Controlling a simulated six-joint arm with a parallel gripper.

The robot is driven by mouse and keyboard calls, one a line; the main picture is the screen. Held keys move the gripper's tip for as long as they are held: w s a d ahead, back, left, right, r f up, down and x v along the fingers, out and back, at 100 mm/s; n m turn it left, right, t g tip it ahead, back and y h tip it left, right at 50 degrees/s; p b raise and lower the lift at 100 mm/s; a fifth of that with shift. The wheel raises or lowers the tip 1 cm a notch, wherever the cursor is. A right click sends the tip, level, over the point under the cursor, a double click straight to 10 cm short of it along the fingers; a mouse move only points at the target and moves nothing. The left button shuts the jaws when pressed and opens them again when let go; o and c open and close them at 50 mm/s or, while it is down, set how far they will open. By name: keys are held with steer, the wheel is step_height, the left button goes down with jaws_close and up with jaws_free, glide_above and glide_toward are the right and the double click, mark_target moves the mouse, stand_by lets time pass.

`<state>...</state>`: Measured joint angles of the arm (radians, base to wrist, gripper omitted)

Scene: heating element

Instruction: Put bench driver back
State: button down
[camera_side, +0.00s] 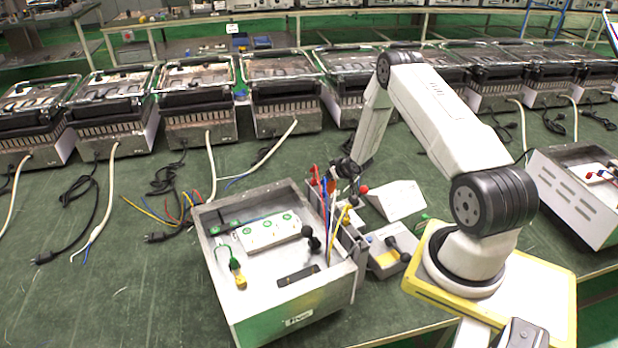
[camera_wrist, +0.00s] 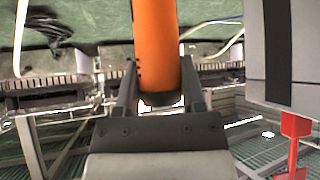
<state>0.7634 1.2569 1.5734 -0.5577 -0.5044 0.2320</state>
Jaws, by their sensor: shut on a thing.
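My gripper (camera_wrist: 157,92) is shut on an orange cylinder that looks like the handle of the bench driver (camera_wrist: 156,40). The handle stands between the two dark fingers in the wrist view, and its upper part runs out of the frame. In the side view my gripper (camera_side: 345,168) is above the right back edge of the open metal housing (camera_side: 225,300), beside a narrow grey tool holder (camera_side: 350,240) with several coloured handles or wires. The driver is too small or hidden to make out there, so its tip cannot be seen.
Inside the housing are a white terminal block (camera_side: 268,233) and a yellow-handled tool (camera_side: 237,272). A white wedge-shaped box (camera_side: 398,200) and a small grey box (camera_side: 390,250) stand right of the holder. Heater units (camera_side: 195,105) line the back. The green bench front left is clear.

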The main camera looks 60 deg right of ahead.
steer(key=shift+f, duration=0.1)
steer(key=shift+c, duration=0.9)
jaws_free()
steer(key=shift+f, duration=0.1)
steer(key=shift+r, duration=0.2)
steer(key=v, duration=1.2)
steer(key=shift+r, duration=0.25)
steer(key=shift+w+a, duration=0.1)
